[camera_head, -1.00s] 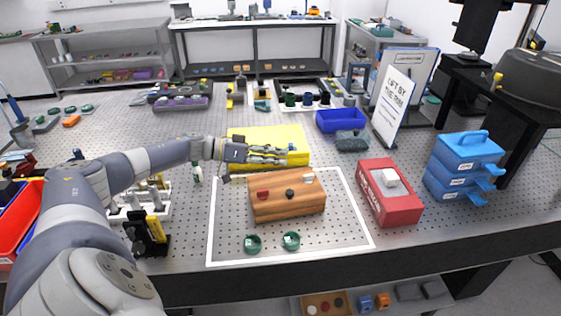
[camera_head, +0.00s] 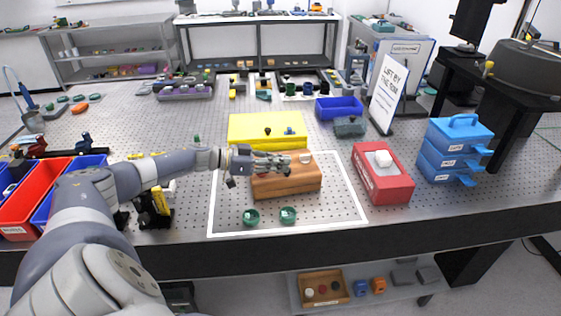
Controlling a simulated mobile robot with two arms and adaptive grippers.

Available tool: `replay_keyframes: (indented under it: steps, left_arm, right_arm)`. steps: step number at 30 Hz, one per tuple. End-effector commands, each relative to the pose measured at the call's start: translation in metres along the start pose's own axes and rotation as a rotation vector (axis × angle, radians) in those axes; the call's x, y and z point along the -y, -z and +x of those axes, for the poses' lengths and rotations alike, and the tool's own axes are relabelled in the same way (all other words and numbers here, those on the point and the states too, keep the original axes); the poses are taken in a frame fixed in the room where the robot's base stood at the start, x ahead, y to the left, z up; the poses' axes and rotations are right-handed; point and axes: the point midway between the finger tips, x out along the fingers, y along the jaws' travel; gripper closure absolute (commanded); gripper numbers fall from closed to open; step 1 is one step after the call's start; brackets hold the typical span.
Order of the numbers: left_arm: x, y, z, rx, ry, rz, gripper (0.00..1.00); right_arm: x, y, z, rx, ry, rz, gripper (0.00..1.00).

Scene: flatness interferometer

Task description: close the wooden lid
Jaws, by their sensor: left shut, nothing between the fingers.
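The wooden box (camera_head: 290,184) stands inside the white outline on the perforated table. Its top is partly covered by my left gripper (camera_head: 284,161), so I cannot tell how its lid sits. A pale small block (camera_head: 305,158) shows on its top at the right. My left gripper is shut and empty, reaching in from the left over the back part of the box's top. I cannot tell whether it touches the wood. My right gripper is out of view.
A yellow box (camera_head: 250,125) stands just behind. A red box (camera_head: 383,183) with a white knob is at the right, then stacked blue boxes (camera_head: 435,165). Two green round pieces (camera_head: 251,217) (camera_head: 288,215) lie in front. The outlined area's front right is bare.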

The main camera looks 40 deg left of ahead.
Motion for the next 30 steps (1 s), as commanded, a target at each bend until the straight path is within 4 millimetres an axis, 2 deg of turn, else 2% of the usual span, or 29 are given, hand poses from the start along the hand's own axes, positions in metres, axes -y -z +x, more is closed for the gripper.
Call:
replay_keyframes:
  steps: [14,20,28,29,30]
  left_arm:
    - [0.000,0.001,0.000,0.000,-0.001,-0.002,1.00]
    - [-0.002,0.016,-0.004,0.000,0.000,-0.002,1.00]
    - [-0.006,0.046,-0.012,0.000,0.001,-0.003,1.00]
    - [-0.005,0.034,-0.018,0.007,0.002,-0.003,1.00]
    - [-0.005,0.032,-0.025,0.008,0.002,-0.003,1.00]
  right_arm:
    - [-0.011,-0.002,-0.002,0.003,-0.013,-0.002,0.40]
    - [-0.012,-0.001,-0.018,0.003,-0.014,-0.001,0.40]
    - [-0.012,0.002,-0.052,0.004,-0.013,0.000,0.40]
    - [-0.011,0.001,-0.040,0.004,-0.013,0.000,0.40]
    - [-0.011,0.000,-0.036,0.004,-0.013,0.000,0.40]
